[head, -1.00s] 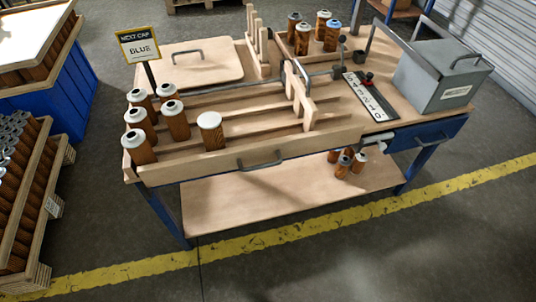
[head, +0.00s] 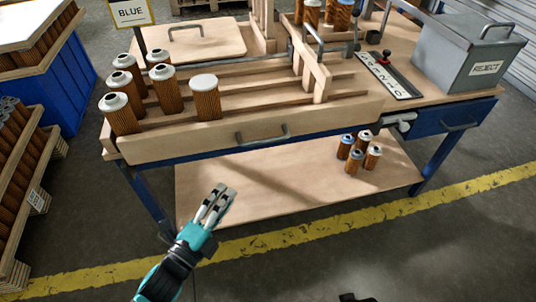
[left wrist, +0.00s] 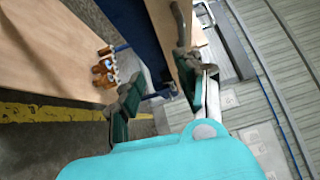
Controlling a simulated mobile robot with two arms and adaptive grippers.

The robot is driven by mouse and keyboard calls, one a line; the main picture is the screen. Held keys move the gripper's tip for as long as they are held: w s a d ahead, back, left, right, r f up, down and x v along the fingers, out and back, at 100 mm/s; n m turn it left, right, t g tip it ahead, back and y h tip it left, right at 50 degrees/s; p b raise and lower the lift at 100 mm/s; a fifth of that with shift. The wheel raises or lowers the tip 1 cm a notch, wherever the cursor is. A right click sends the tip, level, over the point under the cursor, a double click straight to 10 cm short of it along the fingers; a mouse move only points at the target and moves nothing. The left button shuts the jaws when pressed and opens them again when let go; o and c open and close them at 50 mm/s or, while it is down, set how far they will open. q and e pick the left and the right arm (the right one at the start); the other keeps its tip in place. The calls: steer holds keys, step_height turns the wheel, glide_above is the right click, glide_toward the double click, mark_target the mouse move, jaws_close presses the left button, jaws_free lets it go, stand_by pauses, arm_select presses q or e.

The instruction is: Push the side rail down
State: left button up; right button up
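The side rail (head: 200,136) is the long wooden board along the bench's front edge. It stands upright, with a grey bar handle (head: 262,135) near its middle. My left gripper (head: 220,192) is in front of the bench, below and left of the handle in the head view, touching nothing. Its fingers are apart and empty in the left wrist view (left wrist: 158,92). The rail (left wrist: 160,25) and its dark handle (left wrist: 180,22) show there beyond the fingertips. A dark sliver at the head view's bottom edge may be part of my right arm; its fingers are hidden.
White-capped cartridges (head: 163,85) stand in the slatted rack behind the rail. A lower shelf (head: 240,205) holds several small cartridges (head: 355,155). A grey reject box (head: 470,55) stands at right. A sign reads BLUE (head: 131,13). Floor before the bench is clear.

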mark_target(268, 141)
arm_select(q)
steer(key=shift+m+t+h, duration=0.3)
steer(key=shift+m+h, duration=0.2)
steer(key=shift+m, duration=0.2)
steer(key=r+x, duration=0.1)
steer(key=x, duration=0.4)
steer(key=r+x, duration=0.1)
steer(key=x, duration=0.5)
steer(key=s+d+r+x, duration=0.1)
steer(key=x, duration=0.4)
steer(key=shift+w+d+b, duration=0.2)
steer(key=shift+w+b, duration=0.1)
steer(key=shift+b, duration=0.05)
steer(key=shift+w+d, duration=0.2)
steer(key=shift+w, duration=0.15)
arm_select(e)
steer(key=r, duration=0.1)
steer(key=w+r, duration=0.1)
steer(key=r, duration=0.1)
steer(key=shift+a, duration=0.1)
arm_select(q)
jaws_close()
arm_select(e)
steer(key=shift+f, duration=0.1)
